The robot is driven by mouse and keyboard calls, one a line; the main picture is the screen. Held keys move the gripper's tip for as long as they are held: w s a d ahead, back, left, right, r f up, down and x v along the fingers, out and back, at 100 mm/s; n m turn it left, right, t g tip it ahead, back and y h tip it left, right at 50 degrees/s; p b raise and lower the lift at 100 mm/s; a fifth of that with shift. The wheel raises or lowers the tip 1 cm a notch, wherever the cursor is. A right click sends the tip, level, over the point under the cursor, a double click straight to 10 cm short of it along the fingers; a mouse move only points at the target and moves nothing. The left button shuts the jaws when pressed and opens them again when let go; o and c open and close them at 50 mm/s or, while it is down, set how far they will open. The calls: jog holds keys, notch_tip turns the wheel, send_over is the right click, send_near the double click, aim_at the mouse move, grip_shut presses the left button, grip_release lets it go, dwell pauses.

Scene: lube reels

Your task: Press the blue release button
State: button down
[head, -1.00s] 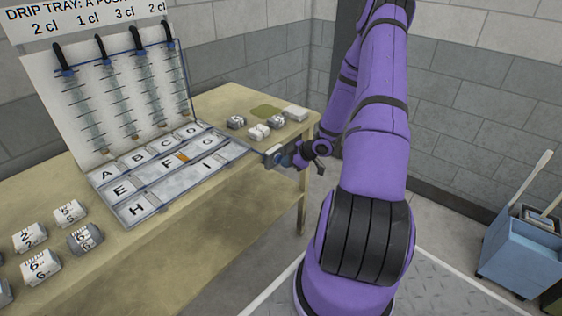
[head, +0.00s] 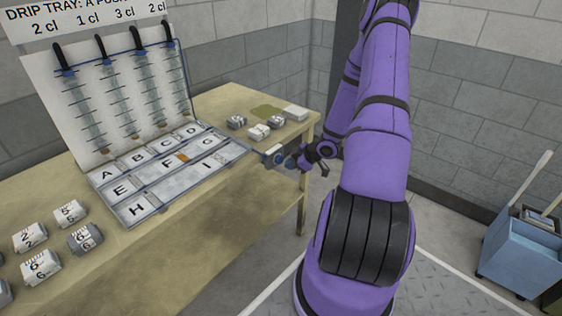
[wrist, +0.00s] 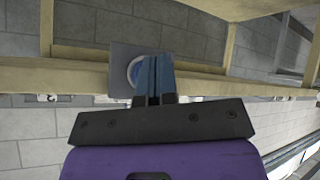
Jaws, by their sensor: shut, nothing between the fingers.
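The blue release button (wrist: 134,70) is a round disc on a grey plate (wrist: 120,56) in the wrist view. One finger hides its right part. In the head view, the blue button (head: 289,162) shows small on a grey box (head: 273,156) at the table's right front edge. My gripper (wrist: 154,58) is shut and empty, its fingertips overlapping the right side of the button in the wrist view. In the head view, my gripper (head: 296,161) is at the button, to its right. I cannot tell whether the fingertips touch it.
The wooden table (head: 215,215) carries a lettered tray (head: 155,212) with a tube board (head: 105,90) behind it. Several numbered blocks (head: 85,239) stand on the table. A blue cart (head: 520,262) stands far right. Floor beside the table's right end is clear.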

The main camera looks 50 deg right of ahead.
jog(key=shift+s, duration=0.1)
jog(key=s, duration=0.4)
jog(key=shift+s+d, duration=0.2)
jog(key=shift+s, duration=0.2)
dwell(4.5)
jog(key=s+n, duration=0.1)
jog(key=n, duration=0.5)
jog(key=s+n, duration=0.1)
jog(key=n, duration=0.4)
jog(key=s+n, duration=0.1)
jog(key=n, duration=0.5)
jog(key=shift+s+a+r+n+y, duration=0.15)
jog(key=shift+s+a+n+y, duration=0.15)
jog(key=shift+s+a+y, duration=0.1)
jog(key=shift+d, duration=0.1)
jog(key=shift+w, duration=0.15)
